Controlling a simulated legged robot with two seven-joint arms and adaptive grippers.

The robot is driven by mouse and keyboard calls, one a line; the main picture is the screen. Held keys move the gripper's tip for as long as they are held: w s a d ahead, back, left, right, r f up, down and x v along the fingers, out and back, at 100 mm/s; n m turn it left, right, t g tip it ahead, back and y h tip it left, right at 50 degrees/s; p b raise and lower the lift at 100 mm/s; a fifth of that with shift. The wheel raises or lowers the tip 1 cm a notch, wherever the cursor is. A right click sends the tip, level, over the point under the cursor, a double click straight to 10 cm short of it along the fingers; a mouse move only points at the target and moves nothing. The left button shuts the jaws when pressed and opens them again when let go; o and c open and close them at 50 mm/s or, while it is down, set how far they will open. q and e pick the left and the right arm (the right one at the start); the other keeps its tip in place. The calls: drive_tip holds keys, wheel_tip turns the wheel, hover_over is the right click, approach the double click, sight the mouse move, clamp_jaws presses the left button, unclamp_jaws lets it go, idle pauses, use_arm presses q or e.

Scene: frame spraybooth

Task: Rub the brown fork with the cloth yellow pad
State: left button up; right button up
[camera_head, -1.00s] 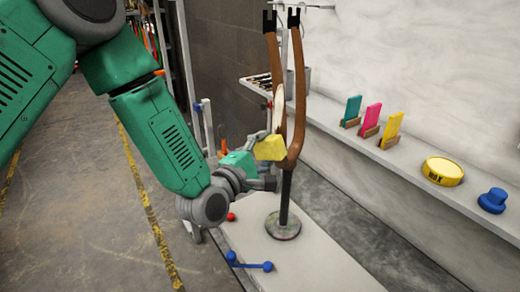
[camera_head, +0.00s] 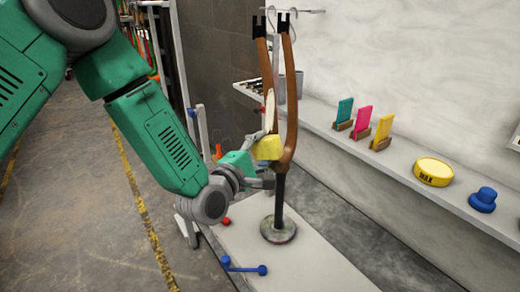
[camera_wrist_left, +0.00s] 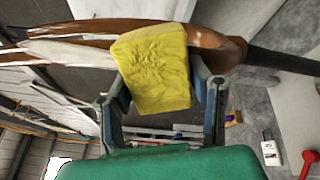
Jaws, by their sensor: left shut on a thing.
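The brown fork (camera_head: 290,95) stands upright on a dark post with a round base (camera_head: 278,229). Its two legs point up with black tips, and a pale whitish patch (camera_head: 270,108) shows on its left leg. My left gripper (camera_head: 262,165) is shut on the yellow cloth pad (camera_head: 267,148) at the lower part of the fork. In the left wrist view the pad (camera_wrist_left: 155,70) sits between the fingers and overlaps the fork (camera_wrist_left: 215,48); it looks to be against it, though the contact itself is hidden. A whitish patch also shows there (camera_wrist_left: 70,52). My right gripper is not in view.
The fork's base stands on a pale bench (camera_head: 310,262) with a blue handle (camera_head: 245,267) and a red ball (camera_head: 226,221). The right ledge holds teal, pink and yellow cards (camera_head: 383,129), a yellow wax tin (camera_head: 433,171) and a blue knob-shaped item (camera_head: 483,199).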

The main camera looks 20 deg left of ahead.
sight(266, 88)
use_arm(q)
drive_tip(key=shift+w+r+p, duration=0.1)
drive_tip(key=shift+r+p, duration=0.2)
drive_tip(key=shift+r, duration=0.45)
drive_tip(key=shift+a+r+p, duration=0.15)
drive_tip(key=shift+r+p, duration=0.35)
drive_tip(key=shift+r, duration=0.3)
drive_tip(key=shift+a+r, duration=0.3)
drive_tip(key=shift+a, duration=0.05)
drive_tip(key=shift+d+r+p, duration=0.2)
drive_tip(key=shift+r+p, duration=0.5)
drive_tip(key=shift+r, duration=0.2)
drive_tip(key=shift+d+r+p, duration=0.15)
drive_tip(key=shift+r+p, duration=0.5)
drive_tip(key=shift+r, duration=0.2)
drive_tip(key=shift+a+r+p, duration=0.2)
drive_tip(key=shift+r+p, duration=0.75)
drive_tip(key=shift+r, duration=0.4)
drive_tip(key=shift+w+d+r+p, duration=0.15)
drive_tip(key=shift+r+p, duration=1.1)
drive_tip(key=shift+r, duration=1)
drive_tip(key=shift+f, duration=0.1)
drive_tip(key=shift+s+f+b, duration=0.2)
drive_tip(key=shift+f+b, duration=4.95)
drive_tip(key=shift+f, duration=0.5)
